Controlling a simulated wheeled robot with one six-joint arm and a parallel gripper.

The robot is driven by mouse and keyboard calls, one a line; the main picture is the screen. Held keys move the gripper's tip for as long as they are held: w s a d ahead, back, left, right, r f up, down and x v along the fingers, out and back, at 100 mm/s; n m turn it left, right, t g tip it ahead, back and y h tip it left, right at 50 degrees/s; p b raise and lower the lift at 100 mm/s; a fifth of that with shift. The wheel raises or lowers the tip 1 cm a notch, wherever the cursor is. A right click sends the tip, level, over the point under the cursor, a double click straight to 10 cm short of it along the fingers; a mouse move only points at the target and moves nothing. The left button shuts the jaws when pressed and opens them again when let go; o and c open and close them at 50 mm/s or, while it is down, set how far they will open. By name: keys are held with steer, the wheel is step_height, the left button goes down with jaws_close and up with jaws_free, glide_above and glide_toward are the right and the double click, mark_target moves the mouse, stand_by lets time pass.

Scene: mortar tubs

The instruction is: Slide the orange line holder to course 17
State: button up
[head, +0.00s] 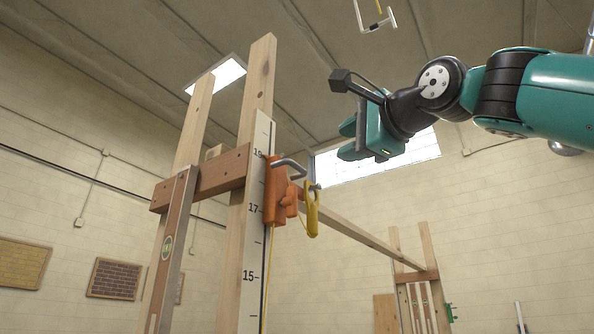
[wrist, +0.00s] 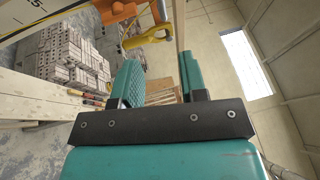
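The orange line holder (head: 274,200) is on the white numbered scale (head: 257,235) of the wooden post. It spans from just below the 19 mark to a little below the 17 mark. A grey bent handle (head: 290,166) and a yellow hook-shaped piece (head: 312,212) are at its right side. The wrist view shows the orange holder (wrist: 118,10) and yellow piece (wrist: 146,38) at the top edge, partly cut off. My gripper (head: 350,142) is up and right of the holder, apart from it. In the wrist view my gripper (wrist: 160,75) has its fingers apart, with nothing between them.
A wooden crosspiece (head: 212,178) joins the posts beside the scale. A long rail (head: 360,236) runs back to a second wooden frame (head: 426,270). Stacked grey blocks (wrist: 68,62) show in the wrist view. Open air lies between my gripper and the holder.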

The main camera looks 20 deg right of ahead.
mark_target(299, 167)
steer(key=p+x, duration=0.5)
steer(key=x, duration=0.3)
steer(key=p+x, duration=0.5)
steer(key=x, duration=0.4)
steer(key=shift+r, duration=0.25)
steer(key=shift+w, duration=0.1)
jaws_close()
